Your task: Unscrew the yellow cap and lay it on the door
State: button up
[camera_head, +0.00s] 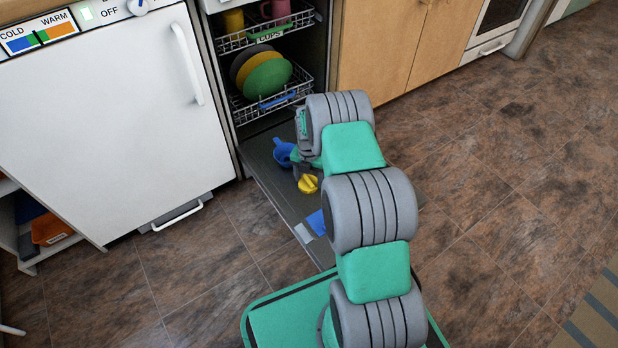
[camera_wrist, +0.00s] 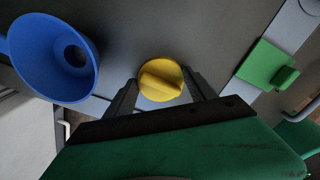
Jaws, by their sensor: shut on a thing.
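The yellow cap (camera_head: 308,184) is over the lowered door (camera_head: 270,190), whose inner side faces up. In the wrist view the round cap (camera_wrist: 160,78), with a raised grip bar across it, sits between the fingers of my gripper (camera_wrist: 162,88), one finger on each side. My gripper is shut on the cap. In the head view my arm partly hides the gripper and the door. I cannot tell whether the cap is seated in the door or just above it. A blue funnel (camera_wrist: 50,52) is left of the cap, and also shows on the door in the head view (camera_head: 283,152).
A green flap (camera_wrist: 265,65) lies to the right of the cap in the wrist view. Racks with plates (camera_head: 265,76) and cups (camera_head: 275,8) are inside the opened appliance. A white closed door (camera_head: 110,120) stands at left. Bare door surface shows beside the funnel.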

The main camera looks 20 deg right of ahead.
aim_at(309, 179)
jog(key=o, duration=1.4)
jog(key=shift+r+p, duration=2.4)
jog(key=shift+r, duration=1.1)
